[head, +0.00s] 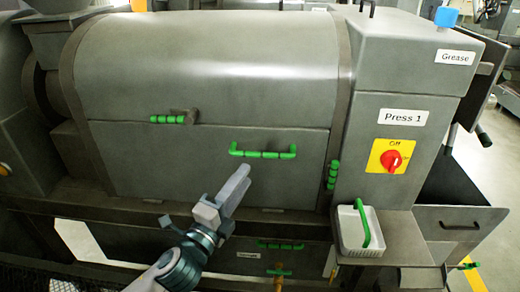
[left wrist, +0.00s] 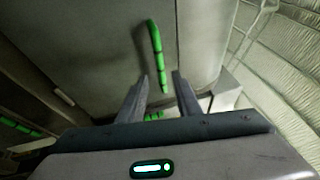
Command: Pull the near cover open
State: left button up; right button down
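The near cover (head: 200,160) is the grey front panel of the press in the head view and looks closed. Its green bar handle (head: 263,154) lies level on the right half of the panel. My left gripper (head: 241,177) is just below the handle's left end. In the left wrist view, its two fingers (left wrist: 161,78) are apart with nothing held. The green handle (left wrist: 157,55) shows ahead of them, its lower end between the fingertips; I cannot tell whether they touch. My right gripper is not in view.
A green-gripped latch (head: 170,118) is at upper left of the cover, and a vertical green grip (head: 332,175) at its right edge. A red switch (head: 391,160) is on the "Press 1" housing. A white tray (head: 352,242) with a green handle sits below.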

aim_at(260, 155)
pick_arm(q)
jog(key=shift+p+x, duration=1.55)
jog(key=shift+x, duration=3.4)
grip_shut()
